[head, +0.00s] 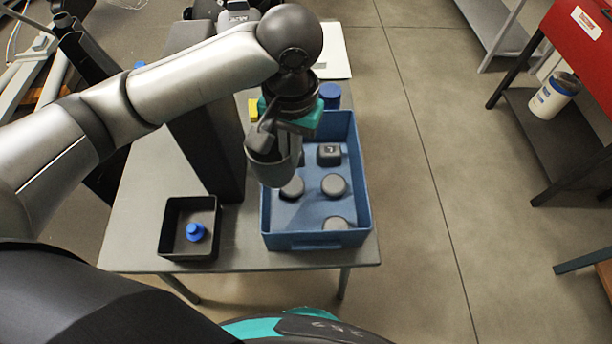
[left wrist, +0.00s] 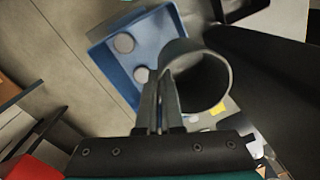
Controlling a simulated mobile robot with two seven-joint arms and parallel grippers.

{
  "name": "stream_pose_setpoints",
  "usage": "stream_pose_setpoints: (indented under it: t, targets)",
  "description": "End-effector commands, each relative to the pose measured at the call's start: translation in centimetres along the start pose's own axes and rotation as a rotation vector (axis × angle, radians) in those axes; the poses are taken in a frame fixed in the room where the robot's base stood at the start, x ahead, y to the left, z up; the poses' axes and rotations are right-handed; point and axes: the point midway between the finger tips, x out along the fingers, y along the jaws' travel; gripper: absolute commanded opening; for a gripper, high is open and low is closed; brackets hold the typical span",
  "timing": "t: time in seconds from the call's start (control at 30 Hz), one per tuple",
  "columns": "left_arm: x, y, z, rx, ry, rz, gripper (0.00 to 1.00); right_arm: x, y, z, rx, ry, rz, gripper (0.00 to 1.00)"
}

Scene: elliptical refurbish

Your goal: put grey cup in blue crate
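My left gripper (head: 268,128) is shut on the wall of the grey cup (head: 275,167). The left wrist view shows the fingers (left wrist: 160,108) pinching one side of the cup's rim, with the cup (left wrist: 213,88) open and looking empty. In the head view the cup hangs in front of the left wall of the blue crate (head: 318,240), overlapping the crate's interior. The crate also shows in the left wrist view (left wrist: 117,83), beyond the cup. The cup's exact height above the crate is hard to tell. My right gripper is not in view.
Several dark round pieces and a dark block (head: 329,154) lie in the crate. A small black bin (head: 171,238) with a blue item (head: 195,231) stands left of it. A tall dark panel (head: 210,150) stands behind that bin. A blue lid (head: 330,93) is behind the crate.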

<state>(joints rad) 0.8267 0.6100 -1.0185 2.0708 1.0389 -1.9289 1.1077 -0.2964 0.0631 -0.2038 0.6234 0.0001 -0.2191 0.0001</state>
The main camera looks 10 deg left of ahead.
Motion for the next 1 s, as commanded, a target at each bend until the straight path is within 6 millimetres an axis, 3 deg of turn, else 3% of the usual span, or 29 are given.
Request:
stream_pose_setpoints:
  t: [0.03, 0.1, 0.27, 0.37, 0.8, 1.0]
  targets:
    - [-0.4, 0.9, 0.4, 0.012, -0.007, 0.005, 0.0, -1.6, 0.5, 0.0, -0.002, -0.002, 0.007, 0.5]
    - [-0.2, 1.8, 0.6, 0.021, -0.006, 0.005, 0.0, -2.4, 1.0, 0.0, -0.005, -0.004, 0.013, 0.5]
    - [0.5, 2.8, 0.9, 0.031, -0.004, 0.003, 0.0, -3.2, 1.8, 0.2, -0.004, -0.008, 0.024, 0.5]
    - [1.9, 3.0, 1.0, 0.032, -0.006, 0.0, 0.0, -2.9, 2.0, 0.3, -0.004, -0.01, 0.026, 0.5]
    - [13.4, 3.4, 1.1, 0.033, -0.005, -0.002, 0.0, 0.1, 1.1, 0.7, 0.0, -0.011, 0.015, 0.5]
    - [16.1, 3.6, 1.1, 0.034, -0.003, 0.002, 0.0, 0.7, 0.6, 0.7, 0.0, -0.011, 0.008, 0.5]
